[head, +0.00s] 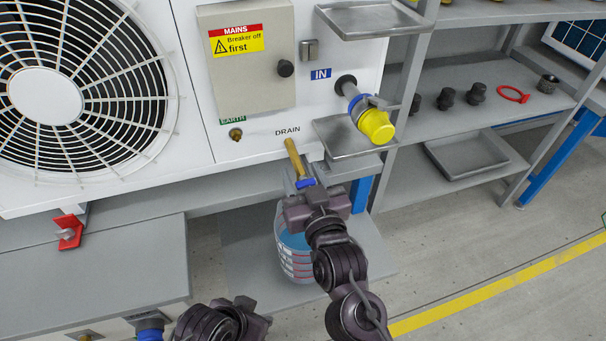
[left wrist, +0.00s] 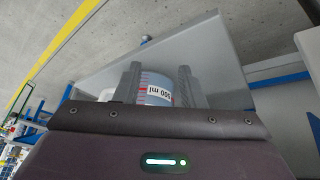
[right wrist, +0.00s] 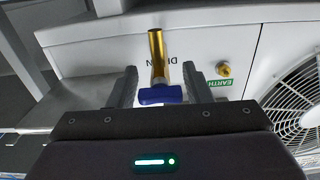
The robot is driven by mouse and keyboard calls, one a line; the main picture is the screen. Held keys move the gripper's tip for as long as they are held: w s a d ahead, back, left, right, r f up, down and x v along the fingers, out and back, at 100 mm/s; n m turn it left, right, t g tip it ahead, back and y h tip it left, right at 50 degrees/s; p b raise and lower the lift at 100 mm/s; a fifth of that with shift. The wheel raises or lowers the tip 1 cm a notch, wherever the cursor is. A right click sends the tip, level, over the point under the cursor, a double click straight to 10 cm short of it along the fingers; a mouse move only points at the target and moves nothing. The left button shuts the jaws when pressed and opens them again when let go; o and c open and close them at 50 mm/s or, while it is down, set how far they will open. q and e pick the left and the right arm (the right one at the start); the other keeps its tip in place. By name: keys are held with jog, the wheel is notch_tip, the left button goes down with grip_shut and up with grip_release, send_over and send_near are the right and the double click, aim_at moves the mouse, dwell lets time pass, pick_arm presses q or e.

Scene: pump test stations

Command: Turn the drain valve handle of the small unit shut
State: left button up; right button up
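The brass drain valve (head: 294,158) sticks out below the DRAIN label on the white unit (head: 270,150). Its blue handle (head: 305,183) is at the near end of the brass pipe. My right gripper (head: 301,180) is at the handle. In the right wrist view, the blue handle (right wrist: 160,94) lies crosswise between the two spread fingers (right wrist: 160,82), close to both; contact is hard to tell. The brass pipe (right wrist: 158,55) extends beyond it. In the left wrist view, my left gripper (left wrist: 157,85) has its fingers apart with nothing between them.
A measuring bucket (head: 294,257) with blue liquid stands beneath the drain, partly hidden by my right arm. A yellow-capped inlet valve (head: 376,126) and a metal tray (head: 340,138) are right of the drain. A large fan (head: 75,95) is left. Shelves (head: 470,120) stand right.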

jog(key=shift+o, duration=0.9)
jog(key=shift+s+d, duration=0.1)
jog(key=shift+s, duration=0.1)
pick_arm(q)
jog(key=shift+s+a+g+y+p, duration=0.15)
jog(key=shift+a+g+y+p, duration=0.2)
jog(key=shift+a+p, duration=0.3)
pick_arm(e)
jog(key=v, duration=0.7)
jog(key=shift+s, duration=0.2)
pick_arm(q)
jog(key=shift+s+r, duration=0.1)
